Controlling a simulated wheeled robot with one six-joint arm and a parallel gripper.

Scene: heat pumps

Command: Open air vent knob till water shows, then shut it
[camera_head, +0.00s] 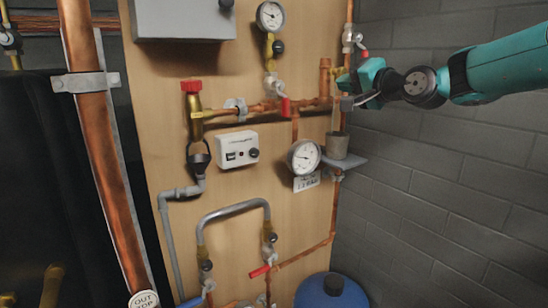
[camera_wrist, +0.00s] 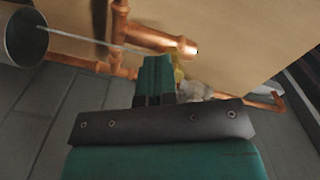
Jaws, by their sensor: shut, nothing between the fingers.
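My gripper (camera_head: 347,84) reaches in from the right to the copper pipework at the board's right edge. In the wrist view its fingers (camera_wrist: 157,66) are together, with nothing seen between them. A small brass fitting (camera_wrist: 179,74), which seems to be the air vent, is just beyond the fingertips and partly hidden by them. I cannot tell whether they touch it or how its knob is turned. A grey metal cup (camera_head: 336,146) stands below; it also shows in the wrist view (camera_wrist: 22,36). A thin pale line (camera_wrist: 100,43), like a water stream, runs from the fitting's side toward the cup.
The cup is on a small grey shelf (camera_head: 350,161). A grey block wall (camera_head: 440,160) is close on the right. A blue vessel (camera_head: 331,292) stands below.

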